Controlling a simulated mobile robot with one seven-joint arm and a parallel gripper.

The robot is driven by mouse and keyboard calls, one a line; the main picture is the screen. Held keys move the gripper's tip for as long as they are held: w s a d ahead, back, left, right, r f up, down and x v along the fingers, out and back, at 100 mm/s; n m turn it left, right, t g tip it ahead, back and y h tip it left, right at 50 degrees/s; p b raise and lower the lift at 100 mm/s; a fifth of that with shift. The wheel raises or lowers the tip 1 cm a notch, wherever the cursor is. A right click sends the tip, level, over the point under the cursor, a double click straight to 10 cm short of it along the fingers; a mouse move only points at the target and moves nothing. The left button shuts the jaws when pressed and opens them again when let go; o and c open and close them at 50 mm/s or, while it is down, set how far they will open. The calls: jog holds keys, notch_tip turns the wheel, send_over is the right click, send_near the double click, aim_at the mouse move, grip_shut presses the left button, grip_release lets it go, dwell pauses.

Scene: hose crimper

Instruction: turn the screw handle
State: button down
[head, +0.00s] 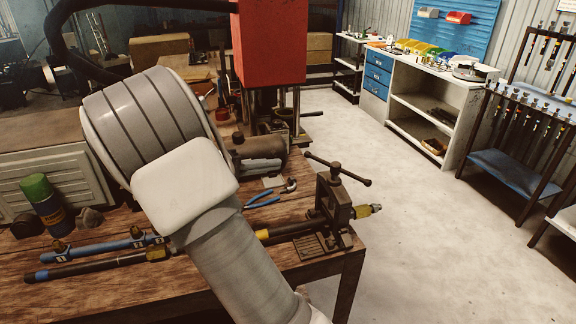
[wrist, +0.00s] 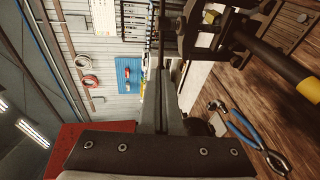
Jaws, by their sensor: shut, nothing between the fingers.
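The screw handle (head: 338,170) is a dark crossbar with knobbed ends on top of the dark metal clamp (head: 335,208) at the bench's right end. In the head view my arm hides my gripper. In the wrist view my gripper (wrist: 162,78) is shut and empty, its grey fingers pointing up the picture. The handle's dark bar (wrist: 160,35) appears just beyond the fingertips, beside the clamp (wrist: 190,28). I cannot tell whether they touch. The handle's far side is hidden.
A dark hose with a yellow band (wrist: 309,89) runs to the clamp. Blue-handled pliers (head: 265,198) lie on the wooden bench (head: 100,297) behind it. A red press (head: 268,45) stands at the back. The floor to the right is clear.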

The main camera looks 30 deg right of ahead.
jog(key=shift+a+r, duration=0.2)
jog(key=shift+a, duration=0.65)
jog(key=s+a+r+y, duration=0.1)
jog(key=s+a+y, duration=0.1)
jog(key=s+y, duration=0.9)
jog(key=s+a+r+t+y, duration=0.3)
jog(key=s+a+t, duration=0.3)
jog(key=s+a, duration=0.5)
jog(key=shift+s+a+r+y, duration=0.15)
jog(key=shift+s+a+y, duration=0.1)
jog(key=shift+s+y, duration=0.8)
jog(key=shift+s+d, duration=0.1)
jog(key=shift+s, duration=0.05)
